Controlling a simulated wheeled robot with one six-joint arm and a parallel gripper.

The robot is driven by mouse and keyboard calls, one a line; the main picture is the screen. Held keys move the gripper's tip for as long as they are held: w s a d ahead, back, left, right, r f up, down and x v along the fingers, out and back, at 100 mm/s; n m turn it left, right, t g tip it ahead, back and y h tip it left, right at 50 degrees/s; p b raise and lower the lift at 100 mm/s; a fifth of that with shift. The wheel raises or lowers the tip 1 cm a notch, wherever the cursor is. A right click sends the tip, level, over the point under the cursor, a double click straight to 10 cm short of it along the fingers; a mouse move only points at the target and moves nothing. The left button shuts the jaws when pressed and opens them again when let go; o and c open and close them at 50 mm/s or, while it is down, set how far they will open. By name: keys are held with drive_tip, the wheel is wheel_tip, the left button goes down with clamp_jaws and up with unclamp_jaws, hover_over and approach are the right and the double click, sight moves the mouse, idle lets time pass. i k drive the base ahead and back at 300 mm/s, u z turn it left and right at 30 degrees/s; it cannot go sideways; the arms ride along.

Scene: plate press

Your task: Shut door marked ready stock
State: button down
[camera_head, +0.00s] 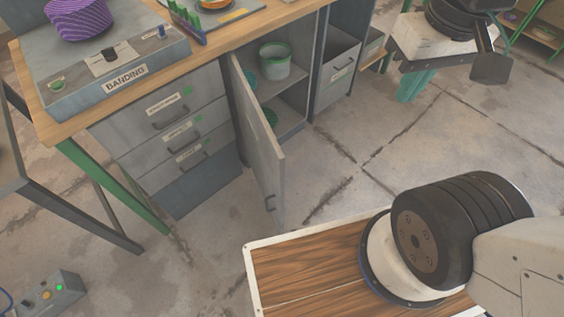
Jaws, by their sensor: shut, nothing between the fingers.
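A grey cabinet door (262,150) stands wide open under the workbench. It hangs from the left side of the shelf compartment and sticks out toward me. My gripper (405,98) has teal fingers and hangs from a white body at the upper right. Its fingers are together and empty. It is apart from the door, well to the right of it, in front of the right end of the bench.
The open compartment holds a grey pot with a green rim (275,62) and teal items. Left of the door are drawers (180,130); right is a grey drawer unit (337,70). A banding machine (115,75) stands on the bench. Bare concrete floor (340,180) lies right of the door.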

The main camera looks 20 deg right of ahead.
sight(267, 160)
drive_tip(key=k, duration=0.75)
drive_tip(key=u, duration=0.85)
drive_tip(key=i, duration=0.5)
